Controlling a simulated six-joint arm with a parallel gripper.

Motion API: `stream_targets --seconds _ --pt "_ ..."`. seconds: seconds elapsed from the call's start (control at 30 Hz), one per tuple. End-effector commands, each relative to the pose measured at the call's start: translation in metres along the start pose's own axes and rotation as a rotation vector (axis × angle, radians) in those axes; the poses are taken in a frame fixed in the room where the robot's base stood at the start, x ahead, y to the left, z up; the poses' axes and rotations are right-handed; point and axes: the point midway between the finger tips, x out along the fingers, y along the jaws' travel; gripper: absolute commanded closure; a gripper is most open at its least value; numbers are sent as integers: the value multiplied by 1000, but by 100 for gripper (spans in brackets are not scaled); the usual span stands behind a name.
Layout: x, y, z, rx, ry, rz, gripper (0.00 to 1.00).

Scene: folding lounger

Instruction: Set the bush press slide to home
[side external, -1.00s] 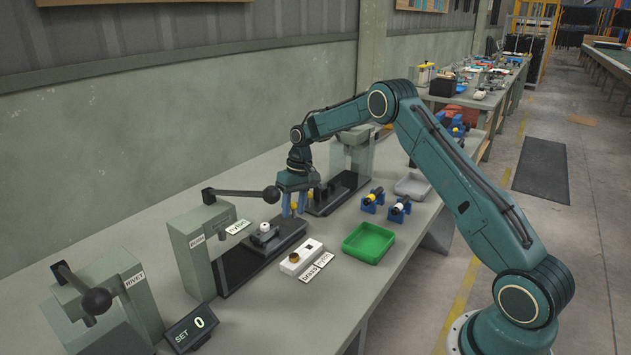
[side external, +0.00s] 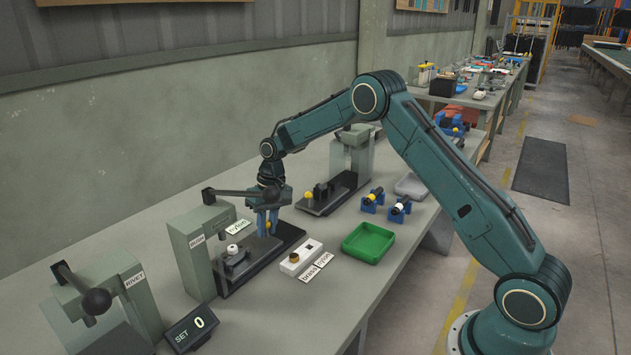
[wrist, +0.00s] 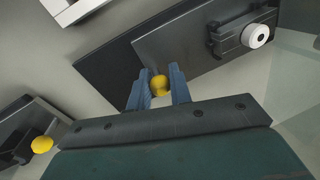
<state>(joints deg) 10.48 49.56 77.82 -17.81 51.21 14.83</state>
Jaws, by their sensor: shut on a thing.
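The bush press (side external: 200,245) is a grey-green frame with a black lever, on the near half of the bench. Its dark slide (side external: 234,260) lies on a black base plate (side external: 285,236) and carries a white ring-shaped bush (side external: 233,249). In the wrist view the bush (wrist: 257,36) sits on the slide's dark block at upper right. My gripper (side external: 267,228) is over the base plate, its blue fingers (wrist: 160,80) shut on a yellow knob (wrist: 160,85). The link between knob and slide is partly hidden.
A rivet press (side external: 110,295) and a display reading SET 0 (side external: 191,328) stand at left. A white block with a brass bush (side external: 296,262) and a green tray (side external: 368,243) lie to the right. Another press (side external: 352,165) with its own yellow knob (wrist: 41,145) stands behind.

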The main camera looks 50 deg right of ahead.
Motion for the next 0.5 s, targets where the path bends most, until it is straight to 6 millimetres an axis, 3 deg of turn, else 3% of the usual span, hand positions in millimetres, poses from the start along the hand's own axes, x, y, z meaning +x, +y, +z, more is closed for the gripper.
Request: stream_targets --seconds 0.13,0.47,0.5 --pt "3 -22 4 -3 4 -1 100" --pt "4 -28 5 -7 4 -4 100" --pt "4 -28 5 -8 4 -4 78"
